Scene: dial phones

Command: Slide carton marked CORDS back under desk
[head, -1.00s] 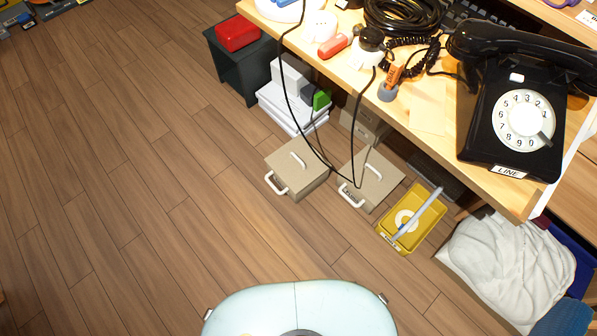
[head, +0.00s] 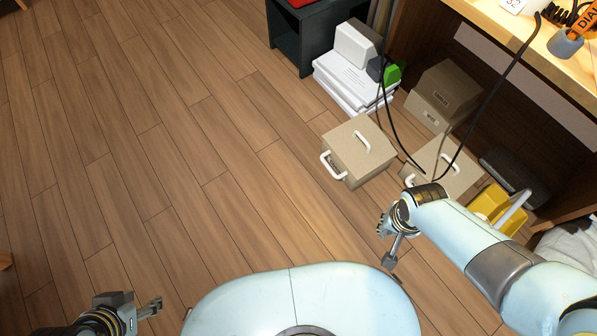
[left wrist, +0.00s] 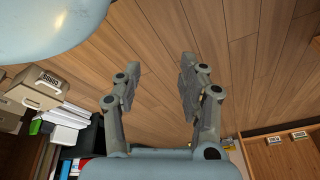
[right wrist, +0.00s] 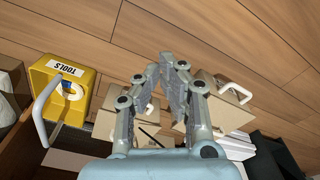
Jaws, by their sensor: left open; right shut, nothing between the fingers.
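A beige carton (head: 357,155) with white handles on its top and front stands on the floor, out in front of the desk. Its label looks like CORDS in the left wrist view (left wrist: 38,92), where the text is upside down and small. It also shows in the right wrist view (right wrist: 226,112), behind my gripper. My right gripper (head: 389,258) is shut and empty, in front of the cartons and apart from them; its closed fingers fill the middle of the right wrist view (right wrist: 176,78). My left gripper (head: 152,306) is open and empty over bare floor, far left of the carton.
A second handled carton (head: 445,168) stands right of it, partly hidden by my right arm. A yellow TOOLS bin (right wrist: 82,75) is right. Black cables (head: 470,135) hang between the cartons.

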